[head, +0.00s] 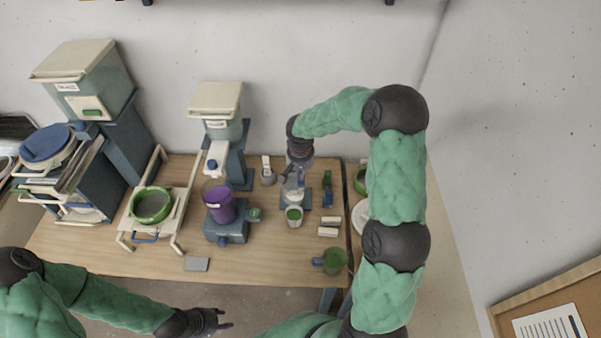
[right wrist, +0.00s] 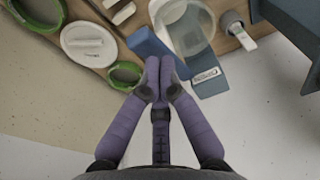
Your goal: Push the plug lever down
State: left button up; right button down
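In the head view my right gripper hangs at the back right of the wooden table (head: 90,243), over a clear vessel (head: 291,183); its fingers are largely hidden. In the right wrist view the right gripper (right wrist: 159,72) has its fingertips together with nothing visible between them. The clear vessel (right wrist: 188,27), a blue block (right wrist: 147,44) and a blue piece with a white label (right wrist: 208,79) are close to the fingertips. I cannot tell which part is the plug lever, or whether the fingers touch anything. My left gripper (head: 226,319) is empty, fingers apart, in front of the table.
A white cup with green contents (head: 294,216) stands in front of the vessel. A purple container (head: 219,204) on a blue base is to the left. A green mug (head: 331,262) is at the front right. Tall hoppers (head: 216,98) stand behind; the wall is close.

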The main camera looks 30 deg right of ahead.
notch_tip(320, 180, down, 6)
jog(key=s+a+t+h+b, duration=0.1)
jog(key=s+t+h+b, duration=0.1)
jog(key=b, duration=2.2)
jog(key=shift+s+a+t, duration=0.3)
jog(key=shift+t, duration=0.4)
notch_tip(320, 180, up, 5)
jog(key=shift+w+d+f+p, duration=0.1)
jog(key=shift+w+f+p, duration=0.05)
jog(key=shift+p, duration=1)
jog(key=v, duration=0.9)
jog(key=shift+s+a, duration=0.35)
jog(key=shift+s, duration=0.2)
